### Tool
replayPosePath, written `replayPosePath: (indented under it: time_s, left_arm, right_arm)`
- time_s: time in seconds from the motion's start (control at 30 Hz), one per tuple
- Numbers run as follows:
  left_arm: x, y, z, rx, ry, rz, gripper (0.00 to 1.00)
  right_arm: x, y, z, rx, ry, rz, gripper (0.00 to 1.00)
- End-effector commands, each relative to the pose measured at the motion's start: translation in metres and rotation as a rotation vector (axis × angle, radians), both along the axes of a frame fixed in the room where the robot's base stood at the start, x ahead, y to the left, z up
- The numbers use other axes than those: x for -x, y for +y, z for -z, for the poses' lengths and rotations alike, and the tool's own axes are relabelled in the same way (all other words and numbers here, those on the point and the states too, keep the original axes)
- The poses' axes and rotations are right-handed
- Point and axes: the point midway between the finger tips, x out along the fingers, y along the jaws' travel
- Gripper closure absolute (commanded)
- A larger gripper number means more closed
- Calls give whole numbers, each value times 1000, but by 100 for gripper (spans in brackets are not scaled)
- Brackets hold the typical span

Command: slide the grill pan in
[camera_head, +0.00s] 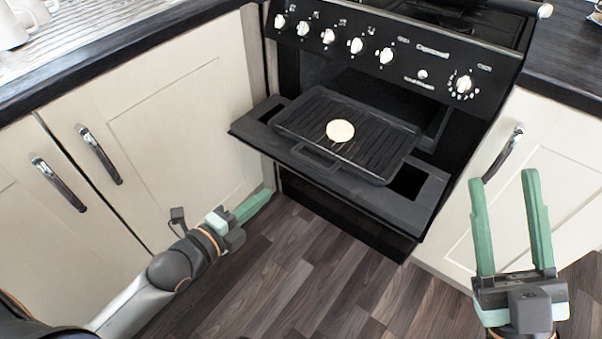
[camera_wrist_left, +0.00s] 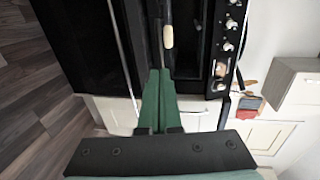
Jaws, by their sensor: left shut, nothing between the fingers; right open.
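The black ribbed grill pan (camera_head: 298,121) sits on the lowered grill door (camera_head: 415,208) of the cooker, sticking out of the grill opening. A round pale item (camera_head: 340,131) lies on its ribs. The pan's loop handle (camera_head: 313,156) faces the front. My left gripper (camera_head: 268,193) is shut and empty, low in front of the left cupboard, to the left of the pan and apart from it. Its closed fingers also show in the left wrist view (camera_wrist_left: 158,75). My right gripper (camera_head: 505,175) is open and empty, to the right of the door, in front of the right cupboard.
The control panel (camera_head: 390,50) with several white knobs overhangs the grill opening. Cream cupboards with metal handles (camera_head: 100,155) flank the cooker on both sides. The wooden floor (camera_head: 290,270) in front is clear. Dark worktops (camera_head: 120,45) run along both sides.

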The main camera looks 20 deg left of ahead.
Motion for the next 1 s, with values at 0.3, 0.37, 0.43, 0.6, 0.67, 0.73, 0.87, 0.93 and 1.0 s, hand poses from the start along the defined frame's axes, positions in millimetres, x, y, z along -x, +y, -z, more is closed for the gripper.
replayPosePath:
  time_s: [0.3, 0.37, 0.43, 0.6, 0.67, 0.73, 0.87, 0.93, 1.0]
  left_arm:
    - [-43, -16, 10, 5, -2, -2, 100]
    - [-53, -19, 13, 6, -1, -2, 100]
    - [-64, -24, 15, 5, -1, -1, 100]
    - [-92, -34, 21, 5, 0, -1, 100]
    - [-100, -37, 23, 7, 0, -2, 100]
    - [-108, -40, 25, 6, 1, -1, 100]
    - [-119, -44, 26, 5, 2, -2, 100]
    - [-122, -45, 27, 4, 4, -1, 100]
    - [-123, -45, 27, 3, 3, -1, 100]
  right_arm:
    - [14, 3, -4, -3, -83, -28, 50]
    - [14, 3, 0, -7, -79, -32, 50]
    - [14, 3, 3, -10, -75, -35, 50]
    - [13, 4, 13, -18, -67, -44, 50]
    - [13, 4, 17, -20, -64, -47, 50]
    - [13, 4, 20, -24, -61, -50, 50]
    - [13, 4, 23, -31, -57, -54, 50]
    - [13, 4, 24, -34, -55, -55, 50]
    - [13, 4, 24, -34, -54, -57, 50]
